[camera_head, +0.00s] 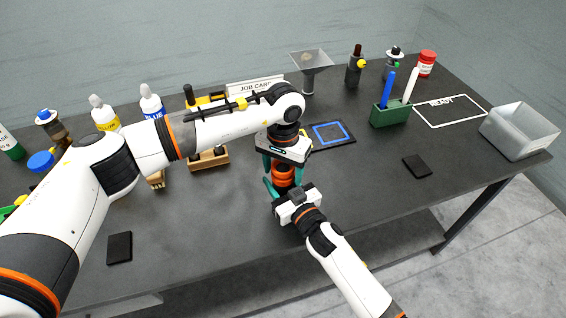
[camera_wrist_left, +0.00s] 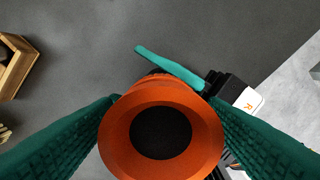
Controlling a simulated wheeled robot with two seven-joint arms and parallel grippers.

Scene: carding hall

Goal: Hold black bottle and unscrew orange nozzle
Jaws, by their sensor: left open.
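The orange nozzle (camera_head: 283,174) is a ribbed, flared piece, upright near the middle of the table. In the left wrist view its wide orange rim (camera_wrist_left: 118,135) surrounds a dark round opening. My left gripper (camera_head: 283,164) comes from above, open, with one teal finger on each side of the nozzle. The black bottle is mostly hidden under the nozzle; a dark edge (camera_wrist_left: 157,72) shows behind the rim. My right gripper (camera_head: 281,187) reaches in from the front at bottle height, a teal finger along the bottle's side; its other finger is largely hidden.
A blue-outlined dark mat (camera_head: 331,133) lies just right of my grippers. A green pen holder (camera_head: 390,114) and grey bin (camera_head: 519,130) are at right.

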